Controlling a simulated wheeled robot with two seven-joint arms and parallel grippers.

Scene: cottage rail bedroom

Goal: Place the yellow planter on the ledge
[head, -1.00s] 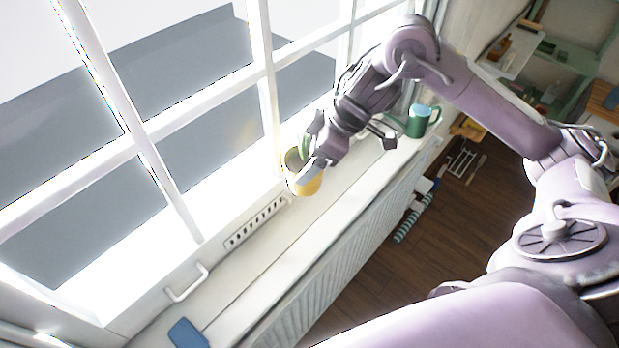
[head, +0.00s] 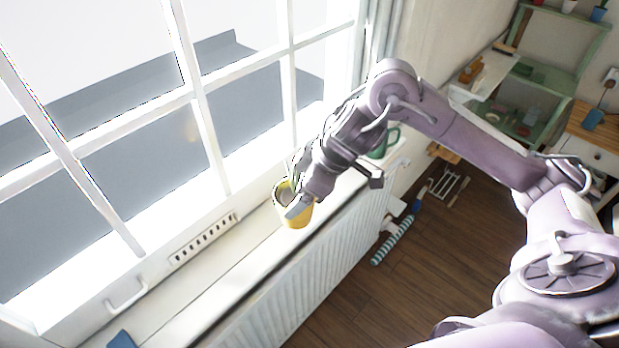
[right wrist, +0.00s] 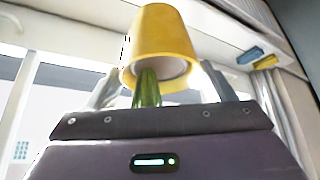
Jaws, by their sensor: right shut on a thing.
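The yellow planter (head: 299,217) is a tapered pot with a green plant in it. My right gripper (head: 297,203) is shut on it, and the planter looks roughly upright in the head view. The pale window ledge (head: 232,258) runs along below the window. The planter overlaps the ledge's front edge in the picture; I cannot tell whether it touches the ledge. In the right wrist view, the planter (right wrist: 164,38) sits between the fingers with its open end and green leaves towards the camera. My left gripper is not in view.
A green mug (head: 386,142) stands farther along the ledge, behind my right arm. A slotted vent (head: 204,238) and a white handle (head: 127,296) are at the window side. A blue object (head: 122,340) lies at the near end. A ribbed radiator (head: 300,262) is below the ledge.

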